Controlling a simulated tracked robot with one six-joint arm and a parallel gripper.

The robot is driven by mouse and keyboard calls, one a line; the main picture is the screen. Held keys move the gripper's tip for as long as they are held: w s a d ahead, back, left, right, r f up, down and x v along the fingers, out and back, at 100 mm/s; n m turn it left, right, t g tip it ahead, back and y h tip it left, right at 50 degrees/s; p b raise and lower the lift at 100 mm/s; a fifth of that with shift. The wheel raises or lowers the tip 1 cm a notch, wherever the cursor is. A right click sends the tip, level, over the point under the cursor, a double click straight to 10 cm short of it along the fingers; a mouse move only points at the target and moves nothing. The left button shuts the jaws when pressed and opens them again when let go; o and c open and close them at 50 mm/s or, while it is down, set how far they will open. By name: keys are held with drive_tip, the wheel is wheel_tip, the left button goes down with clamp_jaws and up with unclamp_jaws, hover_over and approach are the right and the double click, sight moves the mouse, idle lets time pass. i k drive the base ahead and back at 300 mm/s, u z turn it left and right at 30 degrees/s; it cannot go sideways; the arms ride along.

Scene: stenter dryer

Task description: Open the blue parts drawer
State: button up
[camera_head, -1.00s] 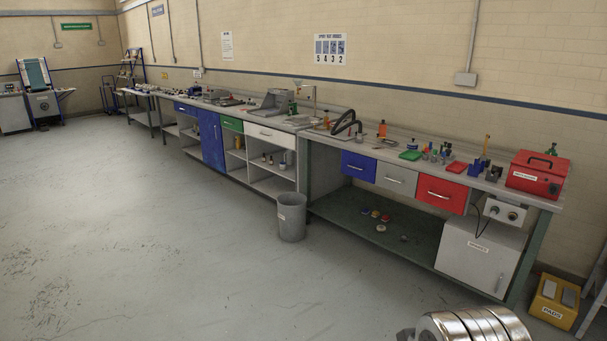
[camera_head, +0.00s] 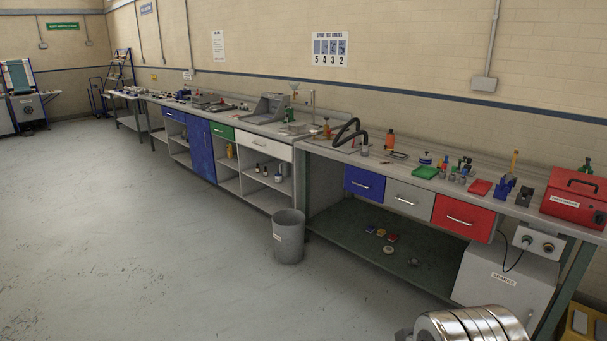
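The blue parts drawer (camera_head: 364,184) is the leftmost of three drawers under the near workbench. It has a pale bar handle on its front and looks closed, flush with its neighbours. My gripper is not in view. Only a silver ribbed part of my own arm shows at the bottom right, well short of the drawers.
A grey drawer (camera_head: 409,200) and a red drawer (camera_head: 464,217) adjoin the blue one. A grey bin (camera_head: 289,237) stands on the floor left of it. A low green shelf (camera_head: 345,231) with small parts lies beneath. The floor at left and front is clear.

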sight(371, 185)
drive_tip(key=u, duration=0.05)
drive_tip(key=i, duration=3.55)
drive_tip(key=u, duration=0.1)
